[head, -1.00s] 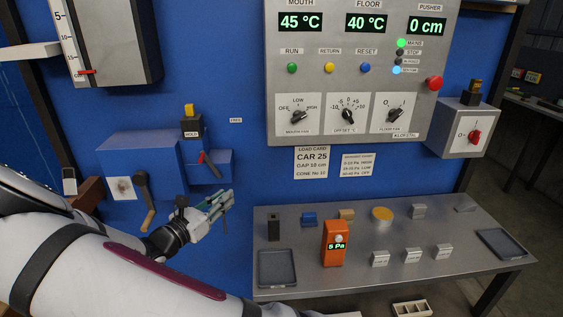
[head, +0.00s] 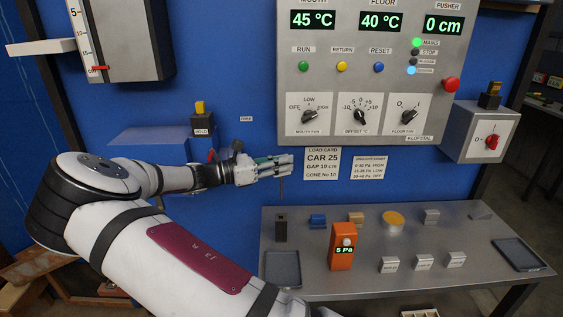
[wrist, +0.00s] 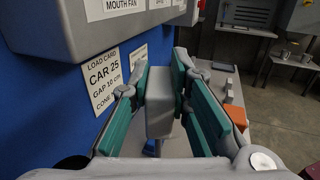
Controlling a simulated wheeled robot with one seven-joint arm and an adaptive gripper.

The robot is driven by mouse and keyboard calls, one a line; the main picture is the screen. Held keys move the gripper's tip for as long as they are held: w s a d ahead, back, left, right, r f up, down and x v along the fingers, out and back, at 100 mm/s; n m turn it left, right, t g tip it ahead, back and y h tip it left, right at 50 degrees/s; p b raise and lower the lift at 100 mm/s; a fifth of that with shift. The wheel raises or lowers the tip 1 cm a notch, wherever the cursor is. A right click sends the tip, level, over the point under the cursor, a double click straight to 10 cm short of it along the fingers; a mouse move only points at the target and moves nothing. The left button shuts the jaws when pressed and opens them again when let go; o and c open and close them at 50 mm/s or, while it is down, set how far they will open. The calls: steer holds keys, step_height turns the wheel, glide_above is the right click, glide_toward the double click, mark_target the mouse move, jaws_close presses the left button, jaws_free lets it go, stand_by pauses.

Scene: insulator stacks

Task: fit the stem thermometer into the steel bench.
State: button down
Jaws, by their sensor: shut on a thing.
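My gripper (head: 284,165) is shut on the stem thermometer, in front of the blue wall and above the bench's back left. In the wrist view the thermometer's grey head (wrist: 160,105) sits between the teal-padded fingers. Its thin stem (head: 281,188) hangs down below the fingers in the head view, with its tip in the air. The steel bench (head: 375,272) stands below and to the right. A dark upright block (head: 281,229) stands on its back left corner, almost straight below the stem in the picture; the stem is apart from it.
The control cabinet (head: 375,75) overhangs behind.

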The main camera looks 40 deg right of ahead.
mark_target(281, 179)
steer(key=shift+a+f+b, duration=0.1)
steer(key=shift+f+b, duration=0.6)
steer(key=shift+f, duration=2.2)
step_height(281, 179, down, 9)
steer(key=b, duration=0.3)
steer(key=shift+f, duration=0.2)
stand_by(3.2)
steer(key=c, duration=1.4)
jaws_free()
steer(key=v, duration=1.2)
